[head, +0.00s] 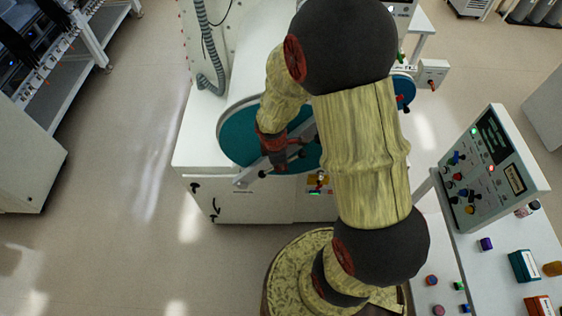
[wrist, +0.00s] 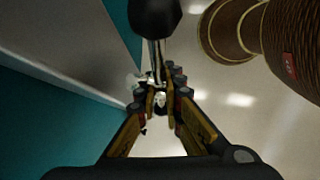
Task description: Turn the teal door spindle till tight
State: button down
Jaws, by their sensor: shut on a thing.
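The round teal door (head: 238,140) is on the white glovebox, with a light metal bar (head: 246,178) across it. My gripper (head: 277,160) is at the middle of this bar, over the door, and hides most of the spindle. In the wrist view my gripper's fingers (wrist: 163,98) are closed on part of the teal door spindle. Its metal shaft (wrist: 155,58) runs between the fingertips, with a large black knob (wrist: 155,15) at the top. The teal door face (wrist: 60,130) and the grey bar (wrist: 60,50) fill the left side there.
A control panel (head: 490,165) stands at the right, above a white bench (head: 480,270) with several small coloured items. A second teal disc (head: 404,88) is behind my arm. A grey hose (head: 203,50) hangs on the glovebox. The floor to the left (head: 110,190) is clear.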

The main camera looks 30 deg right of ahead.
jog(key=c, duration=2.2)
grip_release()
notch_tip(320, 180, up, 12)
jog(key=a, duration=0.2)
jog(key=shift+s, duration=0.4)
jog(key=shift+f, duration=0.15)
jog(key=shift+c, duration=0.2)
